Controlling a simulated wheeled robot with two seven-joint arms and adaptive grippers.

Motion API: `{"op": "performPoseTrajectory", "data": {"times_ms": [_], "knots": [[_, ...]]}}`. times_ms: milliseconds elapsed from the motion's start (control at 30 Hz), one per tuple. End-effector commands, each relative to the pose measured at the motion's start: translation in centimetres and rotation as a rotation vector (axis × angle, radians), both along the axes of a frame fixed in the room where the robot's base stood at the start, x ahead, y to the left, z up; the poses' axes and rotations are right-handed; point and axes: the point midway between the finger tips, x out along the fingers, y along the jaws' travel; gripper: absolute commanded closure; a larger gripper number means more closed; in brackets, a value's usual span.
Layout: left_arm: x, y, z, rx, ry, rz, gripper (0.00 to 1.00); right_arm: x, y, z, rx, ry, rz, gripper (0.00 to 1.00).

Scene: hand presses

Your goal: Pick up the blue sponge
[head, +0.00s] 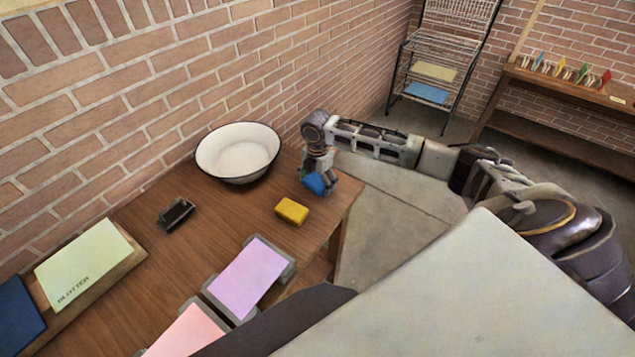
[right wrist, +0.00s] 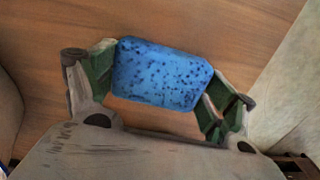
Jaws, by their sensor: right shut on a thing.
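The blue sponge (head: 313,184) is at the far right part of the wooden table, in my right gripper (head: 319,188). In the right wrist view the sponge (right wrist: 160,74) is a speckled blue block between the green-padded fingers of the right gripper (right wrist: 158,85), one finger at each end. The right gripper is shut on it. The wood lies behind the sponge; whether the sponge touches the table cannot be told. My left gripper is not in view.
A yellow sponge (head: 291,211) lies just left of the right gripper. A white basin (head: 238,152) stands by the brick wall. A dark small block (head: 176,214), purple sheet (head: 249,276), pink sheet (head: 188,334) and blotter (head: 82,262) are on the table (head: 140,293).

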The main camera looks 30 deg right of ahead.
Motion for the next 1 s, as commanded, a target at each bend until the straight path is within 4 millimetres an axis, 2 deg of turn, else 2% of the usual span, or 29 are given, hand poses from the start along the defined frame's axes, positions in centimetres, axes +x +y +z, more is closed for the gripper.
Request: {"op": "performPoseTrajectory", "data": {"times_ms": [267,700,1000], "knots": [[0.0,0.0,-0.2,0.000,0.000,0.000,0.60,0.1,0.0,2.1,0.001,-0.002,0.000,0.28],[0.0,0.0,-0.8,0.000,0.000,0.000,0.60,0.1,0.0,8.3,0.001,-0.003,0.000,0.28],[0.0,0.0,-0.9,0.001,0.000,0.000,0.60,0.1,0.0,9.9,0.000,-0.001,0.000,0.28]]}}
